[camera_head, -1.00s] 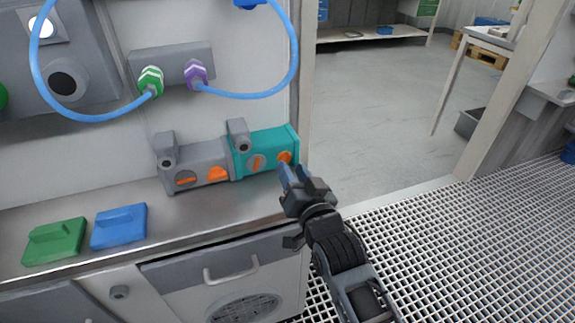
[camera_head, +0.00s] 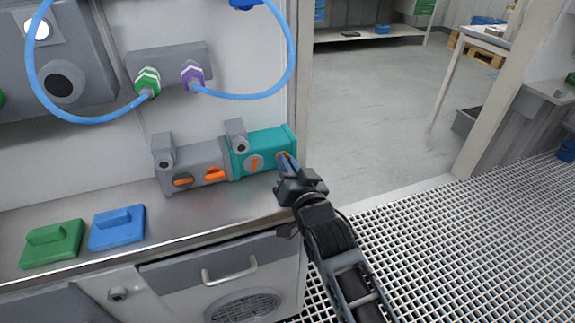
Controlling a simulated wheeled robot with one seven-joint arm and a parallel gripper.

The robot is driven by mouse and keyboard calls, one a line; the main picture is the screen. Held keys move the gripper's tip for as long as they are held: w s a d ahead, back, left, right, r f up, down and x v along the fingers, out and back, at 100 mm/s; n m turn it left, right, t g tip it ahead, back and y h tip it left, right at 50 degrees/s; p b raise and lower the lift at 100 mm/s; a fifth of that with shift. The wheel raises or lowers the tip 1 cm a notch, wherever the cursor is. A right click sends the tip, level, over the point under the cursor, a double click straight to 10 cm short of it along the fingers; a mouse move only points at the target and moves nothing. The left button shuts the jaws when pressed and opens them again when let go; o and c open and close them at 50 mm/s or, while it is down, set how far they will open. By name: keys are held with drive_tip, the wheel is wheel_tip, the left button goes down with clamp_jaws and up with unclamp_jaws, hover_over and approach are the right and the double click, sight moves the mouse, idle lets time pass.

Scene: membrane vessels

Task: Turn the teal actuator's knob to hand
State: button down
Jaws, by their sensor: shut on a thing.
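The teal actuator (camera_head: 264,143) stands at the right end of the steel counter, against the wall. On its front are a grey dial with an orange bar (camera_head: 254,163) and, to the right, an orange knob (camera_head: 281,156) that my fingers mostly cover. My gripper (camera_head: 287,163) reaches in from the lower right and is shut on the orange knob. The exact angle of the knob is hidden behind the fingers.
A grey actuator (camera_head: 191,165) with orange markings adjoins the teal one on the left. A green block (camera_head: 52,243) and a blue block (camera_head: 117,228) lie on the counter (camera_head: 190,222). A blue hose (camera_head: 292,55) hangs above. The doorway to the right is open.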

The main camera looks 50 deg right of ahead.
drive_tip(key=n, duration=0.3)
idle(0.4)
drive_tip(key=c, duration=1.2)
unclamp_jaws()
drive_tip(key=shift+o, duration=0.2)
drive_tip(key=shift+a, duration=0.15)
drive_tip(key=shift+v, duration=3.85)
